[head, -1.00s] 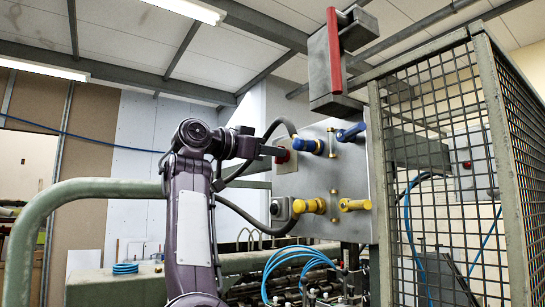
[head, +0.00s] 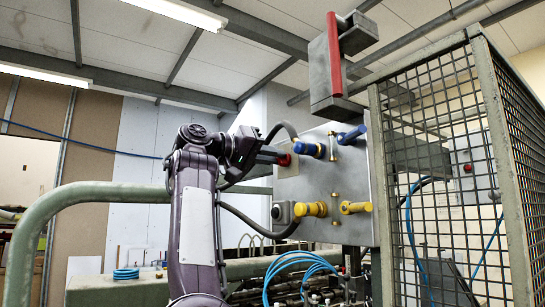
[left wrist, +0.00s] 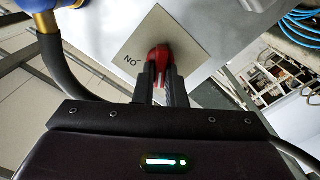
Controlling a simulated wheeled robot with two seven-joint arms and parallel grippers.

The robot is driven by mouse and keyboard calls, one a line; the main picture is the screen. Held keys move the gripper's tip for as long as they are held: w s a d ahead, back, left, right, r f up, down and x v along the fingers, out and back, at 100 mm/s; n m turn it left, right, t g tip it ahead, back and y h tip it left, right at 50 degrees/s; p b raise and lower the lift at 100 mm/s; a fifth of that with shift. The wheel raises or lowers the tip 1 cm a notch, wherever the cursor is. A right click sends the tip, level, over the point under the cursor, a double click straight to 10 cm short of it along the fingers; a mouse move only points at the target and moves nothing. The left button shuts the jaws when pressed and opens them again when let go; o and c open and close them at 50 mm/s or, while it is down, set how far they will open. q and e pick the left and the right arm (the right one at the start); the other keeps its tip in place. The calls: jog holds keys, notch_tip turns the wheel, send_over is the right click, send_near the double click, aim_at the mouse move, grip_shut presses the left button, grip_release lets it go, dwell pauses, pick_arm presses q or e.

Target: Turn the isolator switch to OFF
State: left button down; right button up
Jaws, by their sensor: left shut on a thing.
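The isolator switch has a red handle (head: 284,160) on a pale square plate (head: 287,171), at the left edge of a grey panel (head: 315,228). In the left wrist view, the red handle (left wrist: 160,55) sits between my fingertips, and its plate (left wrist: 185,37) is tilted. Letters reading "NO" in this view, probably ON upside down, lie left of the handle. No OFF mark shows. My left gripper (head: 277,158) is shut on the handle; it fills the bottom of the left wrist view (left wrist: 159,72). My right gripper is in neither view.
A blue connector (head: 308,149) with a hose is close to the switch. Yellow connectors (head: 312,209) are below it. A grey box with a red lever (head: 334,55) stands above the panel. A mesh guard (head: 445,170) closes the right side. A green rail (head: 110,190) is at left.

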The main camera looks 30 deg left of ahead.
pick_arm(q)
jog(key=shift+r+n, duration=0.1)
jog(key=shift+n, duration=0.7)
jog(key=shift+a, duration=0.1)
jog(key=c, duration=1.5)
grip_release()
jog(key=b+v, duration=0.3)
jog(key=v, duration=0.4)
jog(key=shift+s+a, duration=0.15)
jog(key=shift+s, duration=0.25)
